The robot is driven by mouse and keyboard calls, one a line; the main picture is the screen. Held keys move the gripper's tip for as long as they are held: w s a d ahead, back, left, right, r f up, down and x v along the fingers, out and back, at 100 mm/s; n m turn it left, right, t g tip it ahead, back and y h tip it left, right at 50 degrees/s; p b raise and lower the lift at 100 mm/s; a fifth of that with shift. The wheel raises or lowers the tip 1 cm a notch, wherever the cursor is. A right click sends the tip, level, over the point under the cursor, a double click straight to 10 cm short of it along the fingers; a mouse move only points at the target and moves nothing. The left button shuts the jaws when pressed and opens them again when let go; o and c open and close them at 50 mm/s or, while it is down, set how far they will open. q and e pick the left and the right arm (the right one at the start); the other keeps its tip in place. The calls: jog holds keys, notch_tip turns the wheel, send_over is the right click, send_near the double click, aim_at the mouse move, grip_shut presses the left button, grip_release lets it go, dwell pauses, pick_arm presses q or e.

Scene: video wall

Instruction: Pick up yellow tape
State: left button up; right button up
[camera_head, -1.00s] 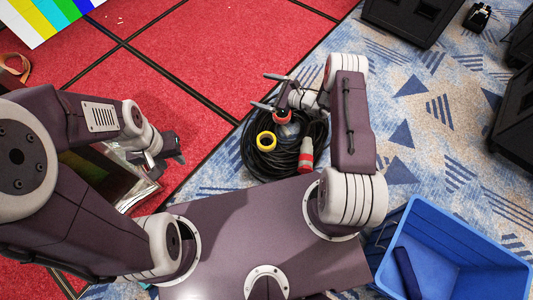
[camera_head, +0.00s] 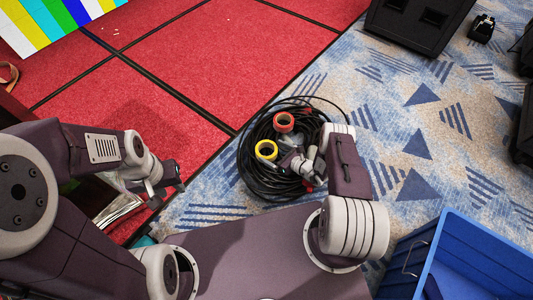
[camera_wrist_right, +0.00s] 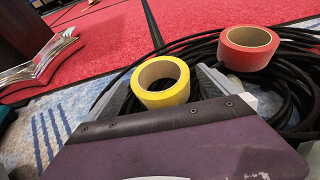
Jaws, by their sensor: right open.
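The yellow tape (camera_head: 266,150) is a roll resting on the coiled black cable. In the right wrist view the yellow tape (camera_wrist_right: 161,84) stands between the two grey fingers of my right gripper (camera_wrist_right: 166,86). These fingers are apart, one on each side of the roll; contact cannot be told. In the head view my right gripper (camera_head: 284,158) is low over the coil beside the tape, partly hidden by its own wrist. My left gripper (camera_head: 172,184) hangs at the left, away from the tape; its finger gap is unclear.
A red tape roll (camera_head: 284,122) sits on the black cable coil (camera_head: 246,172) behind the yellow one. A blue crate (camera_head: 470,235) stands at the lower right. Black boxes (camera_head: 411,22) stand at the upper right. Patterned carpet between them is clear.

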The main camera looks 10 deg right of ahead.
aim_at(261, 145)
jog(key=b+x, duration=0.1)
jog(key=x, duration=0.1)
jog(key=b+x, duration=0.2)
jog(key=shift+a+f, duration=0.2)
jog(key=shift+f, duration=0.35)
jog(key=shift+w, duration=0.2)
pick_arm(q)
notch_tip(261, 145, down, 4)
pick_arm(e)
jog(key=shift+r, duration=0.15)
